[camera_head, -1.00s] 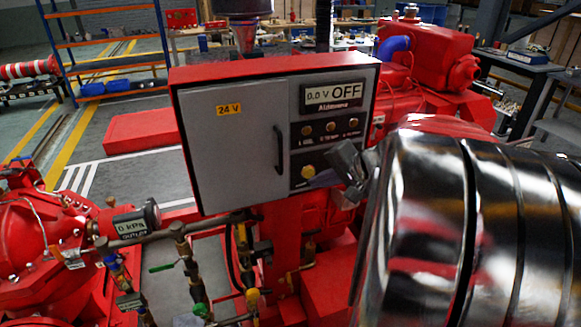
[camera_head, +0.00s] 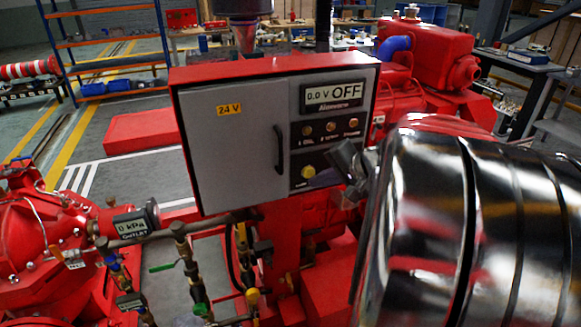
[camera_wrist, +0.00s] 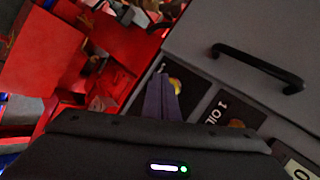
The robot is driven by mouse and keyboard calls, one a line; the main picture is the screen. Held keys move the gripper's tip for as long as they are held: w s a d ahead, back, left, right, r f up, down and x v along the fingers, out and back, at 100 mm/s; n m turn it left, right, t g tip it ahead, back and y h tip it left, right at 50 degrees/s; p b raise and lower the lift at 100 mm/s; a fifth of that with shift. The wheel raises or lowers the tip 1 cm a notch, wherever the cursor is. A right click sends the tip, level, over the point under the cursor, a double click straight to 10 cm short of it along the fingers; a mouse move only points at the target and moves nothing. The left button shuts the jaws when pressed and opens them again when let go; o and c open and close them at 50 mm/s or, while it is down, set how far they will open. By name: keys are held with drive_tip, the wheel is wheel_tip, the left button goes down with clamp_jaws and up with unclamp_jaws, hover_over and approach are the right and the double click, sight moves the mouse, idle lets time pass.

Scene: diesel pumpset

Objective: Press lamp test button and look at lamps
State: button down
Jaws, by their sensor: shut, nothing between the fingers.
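The control box (camera_head: 232,147) has a grey door, a red frame and a display (camera_head: 333,95) reading 0.0 V OFF. Below the display is a row of three small amber lamps (camera_head: 331,127), with no clear glow. A round yellow button (camera_head: 308,172) sits lower on the panel and also shows in the wrist view (camera_wrist: 175,86). My gripper (camera_head: 324,178) is shut and empty, just right of the button in the head view. In the wrist view the closed fingertips (camera_wrist: 162,80) are beside the button and partly cover it. I cannot tell whether they touch it.
A black door handle (camera_head: 279,150) stands out left of the lamps. Pipes and valves (camera_head: 185,260) lie below the box. A red engine (camera_head: 430,60) stands behind.

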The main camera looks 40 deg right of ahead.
drive_tip(key=shift+w+d, duration=0.25)
drive_tip(key=shift+w, duration=0.5)
idle(0.9)
drive_tip(key=shift+s, duration=0.1)
drive_tip(key=shift+s+a, duration=0.25)
drive_tip(key=shift+s, duration=0.45)
drive_tip(key=s, duration=0.2)
drive_tip(key=s+a, duration=0.1)
drive_tip(key=s, duration=0.1)
drive_tip(key=shift+s+a, duration=0.2)
drive_tip(key=shift+s, duration=0.2)
idle(0.4)
idle(0.7)
